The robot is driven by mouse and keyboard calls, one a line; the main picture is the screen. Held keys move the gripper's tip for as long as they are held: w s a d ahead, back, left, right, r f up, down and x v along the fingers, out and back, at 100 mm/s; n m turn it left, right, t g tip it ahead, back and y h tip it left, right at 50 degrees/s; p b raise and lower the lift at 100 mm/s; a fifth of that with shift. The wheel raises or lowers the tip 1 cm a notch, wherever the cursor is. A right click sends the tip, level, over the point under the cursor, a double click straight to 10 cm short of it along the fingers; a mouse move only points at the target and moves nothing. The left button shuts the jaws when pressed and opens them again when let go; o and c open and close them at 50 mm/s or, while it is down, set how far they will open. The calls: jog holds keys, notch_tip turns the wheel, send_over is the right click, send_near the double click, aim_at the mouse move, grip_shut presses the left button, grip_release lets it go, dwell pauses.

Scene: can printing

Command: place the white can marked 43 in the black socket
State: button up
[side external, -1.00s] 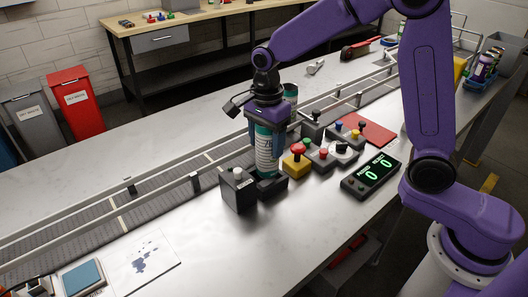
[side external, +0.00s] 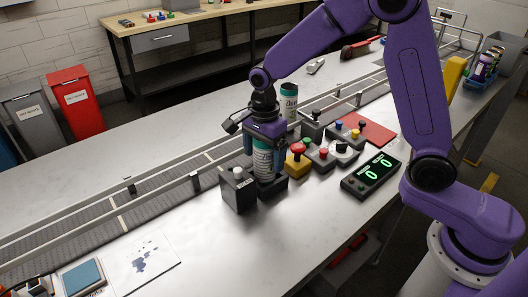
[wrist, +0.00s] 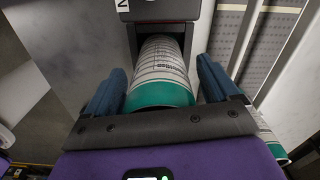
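The white can (side external: 264,163) with green ends stands upright between the fingers of my gripper (side external: 264,146). Its lower end is down in the black socket (side external: 273,189), whose front walls hide it. In the wrist view the can (wrist: 163,75) lies between my two blue fingers (wrist: 162,85), with its green top rim nearest the camera. The fingers are close along both its sides and appear shut on it. The socket (wrist: 158,9) shows beyond the can. The number 43 is not readable.
A second white and green can (side external: 289,98) stands behind my gripper. A dark box with a white button (side external: 238,189) adjoins the socket on the left. Control boxes (side external: 320,152) and a counter display (side external: 372,173) stand to the right.

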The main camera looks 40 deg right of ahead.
jog(key=shift+r, duration=0.1)
notch_tip(320, 180, up, 12)
jog(key=shift+r, duration=0.15)
jog(key=s+d+f+n, duration=0.2)
jog(key=s+d+n, duration=0.1)
jog(key=s+n, duration=0.6)
jog(key=s+d+f+n, duration=0.2)
jog(key=s+d+n, duration=0.1)
jog(key=s+n, duration=0.7)
jog(key=s+d+f+n, duration=0.2)
jog(key=s+d+n, duration=0.2)
jog(key=s+n, duration=0.5)
jog(key=shift+s+f+n, duration=0.25)
jog(key=shift+s+n, duration=0.05)
jog(key=shift+n, duration=0.1)
jog(key=shift+o, duration=0.3)
jog(key=shift+w, duration=0.1)
